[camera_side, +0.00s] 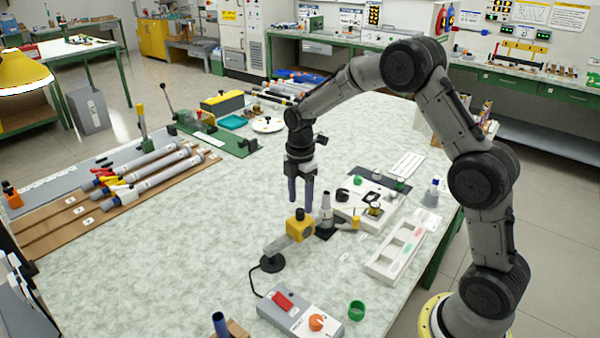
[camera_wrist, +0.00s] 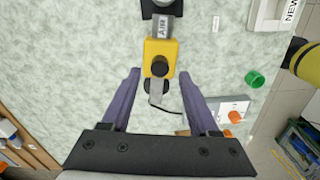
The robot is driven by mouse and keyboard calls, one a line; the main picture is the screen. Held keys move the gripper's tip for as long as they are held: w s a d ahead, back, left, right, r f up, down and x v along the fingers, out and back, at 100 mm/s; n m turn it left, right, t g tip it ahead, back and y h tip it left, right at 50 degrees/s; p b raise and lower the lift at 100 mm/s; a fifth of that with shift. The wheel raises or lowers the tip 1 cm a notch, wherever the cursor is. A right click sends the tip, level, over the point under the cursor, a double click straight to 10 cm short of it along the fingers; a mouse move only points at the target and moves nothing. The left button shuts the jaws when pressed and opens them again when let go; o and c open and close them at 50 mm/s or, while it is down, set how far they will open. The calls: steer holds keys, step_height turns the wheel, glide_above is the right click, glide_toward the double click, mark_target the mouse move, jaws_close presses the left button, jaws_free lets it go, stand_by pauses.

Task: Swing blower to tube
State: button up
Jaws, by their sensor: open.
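The blower has a yellow block (camera_side: 299,227) with a black knob on top. A grey arm (camera_side: 278,243) runs from it down left to a round black base (camera_side: 269,263). In the wrist view the yellow block (camera_wrist: 159,58) lies between my fingertips, beside a grey part marked AIR (camera_wrist: 163,24). My gripper (camera_side: 300,197) points down just above the block, its two purple fingers apart and empty; both fingers also show in the wrist view (camera_wrist: 160,73). Contact cannot be told. A short dark blue tube (camera_side: 219,323) stands in a brown block at the front edge.
A control box (camera_side: 298,313) with red switch and orange knob is in front, beside a green ring (camera_side: 357,310). Grey rods (camera_side: 152,178) lie on a brown rack at left. A white tray (camera_side: 394,247) is right.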

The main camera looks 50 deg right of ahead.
step_height(320, 180, up, 11)
stand_by(0.3)
steer(key=shift+r, duration=0.1)
steer(key=s+a+r+m+t, duration=0.2)
steer(key=s+a+r+t, duration=0.25)
steer(key=s+r, duration=0.85)
steer(key=s+a+f+m, duration=0.1)
steer(key=s+f+m, duration=0.3)
steer(key=s+m, duration=0.3)
steer(key=s+a+f+m+t, duration=0.1)
steer(key=s+a+f+m, duration=0.1)
steer(key=s+f+m, duration=0.2)
steer(key=s+m, duration=0.3)
steer(key=s, duration=0.2)
